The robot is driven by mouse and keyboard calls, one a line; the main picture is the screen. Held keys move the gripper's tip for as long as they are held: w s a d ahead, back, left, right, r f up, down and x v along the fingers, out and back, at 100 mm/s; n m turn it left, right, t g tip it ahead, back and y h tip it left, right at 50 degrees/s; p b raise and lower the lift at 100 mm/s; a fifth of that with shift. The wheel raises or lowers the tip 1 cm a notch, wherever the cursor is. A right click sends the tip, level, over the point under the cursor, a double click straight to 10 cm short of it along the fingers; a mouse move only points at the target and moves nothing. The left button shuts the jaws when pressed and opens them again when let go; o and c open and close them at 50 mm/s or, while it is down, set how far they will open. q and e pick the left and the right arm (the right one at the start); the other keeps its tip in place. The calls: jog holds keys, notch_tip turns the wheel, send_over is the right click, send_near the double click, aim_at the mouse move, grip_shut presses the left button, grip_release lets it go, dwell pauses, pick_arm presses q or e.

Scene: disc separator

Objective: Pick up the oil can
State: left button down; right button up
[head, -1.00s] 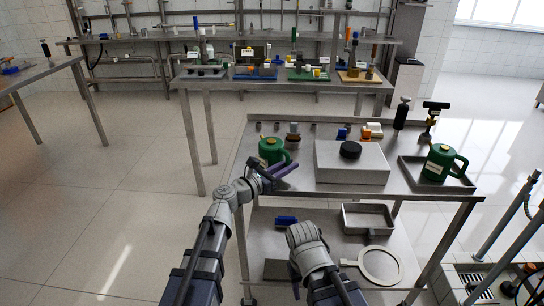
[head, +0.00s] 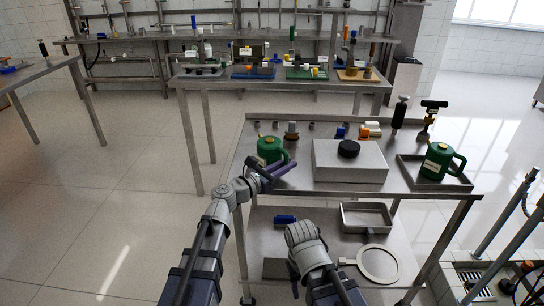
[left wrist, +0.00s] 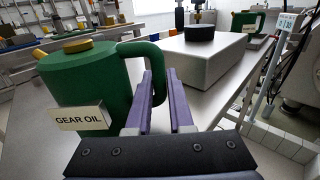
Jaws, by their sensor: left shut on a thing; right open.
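A green oil can (head: 270,149) stands upright at the left end of the steel cart top. In the left wrist view the can (left wrist: 85,85) has a yellow cap, a "GEAR OIL" label and a thick green handle. My left gripper (head: 277,168) is beside it on the handle side, its purple fingers (left wrist: 165,90) shut on the handle; the grip itself is partly hidden. A second green can (head: 438,160) stands in a shallow tray at the cart's right end. My right gripper (head: 300,240) is low in front of the lower shelf, open, its fingers mostly hidden.
A grey box (head: 350,165) with a black round top piece (head: 348,149) stands between the cans. Small parts and black-handled tools (head: 399,112) line the cart's back. The lower shelf holds a metal pan (head: 366,218) and a ring (head: 378,264).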

pick_arm(q)
notch_tip(320, 180, up, 10)
jog(key=p, duration=1)
jog(key=shift+d, duration=0.1)
